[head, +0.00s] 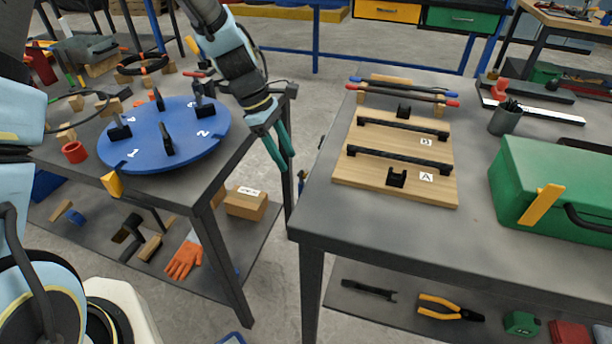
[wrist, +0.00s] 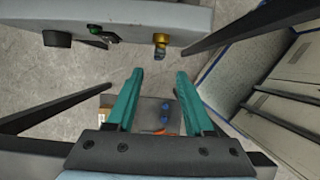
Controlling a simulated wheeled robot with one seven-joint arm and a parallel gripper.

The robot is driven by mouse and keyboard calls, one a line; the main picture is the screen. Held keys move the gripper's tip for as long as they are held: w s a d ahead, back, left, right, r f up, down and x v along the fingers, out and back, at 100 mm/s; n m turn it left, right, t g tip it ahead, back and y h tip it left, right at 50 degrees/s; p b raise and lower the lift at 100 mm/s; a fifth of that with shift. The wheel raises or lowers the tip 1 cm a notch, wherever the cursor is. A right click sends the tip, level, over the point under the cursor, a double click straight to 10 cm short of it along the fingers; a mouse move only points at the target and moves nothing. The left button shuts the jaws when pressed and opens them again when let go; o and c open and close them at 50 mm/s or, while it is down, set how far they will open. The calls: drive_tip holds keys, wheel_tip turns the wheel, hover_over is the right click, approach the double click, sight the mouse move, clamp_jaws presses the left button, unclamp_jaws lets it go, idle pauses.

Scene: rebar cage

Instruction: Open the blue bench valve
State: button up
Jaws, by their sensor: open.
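In the wrist view a brass fitting (wrist: 160,39) with a small dark, perhaps bluish end sticks out from the side of a grey bench top (wrist: 200,18). It looks like the bench valve, but its handle's position is too small to tell. A small yellow and blue part (head: 303,178) at the right bench's left side in the head view may be the same fitting. My gripper (head: 286,162) hangs in the gap between the two benches, its teal fingers apart and empty. In the wrist view my gripper (wrist: 157,75) points toward the fitting, not touching it.
The left bench holds a blue numbered disc (head: 180,136). The right bench holds a wooden board (head: 360,178) and a green case (head: 540,170). Bench legs flank the gap.

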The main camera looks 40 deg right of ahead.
sight(300, 184)
drive_tip(key=p+x, duration=0.1)
drive_tip(key=x, duration=0.9)
drive_tip(key=shift+s+d+f, duration=0.1)
drive_tip(key=shift+f, duration=0.25)
clamp_jaws()
idle(1.0)
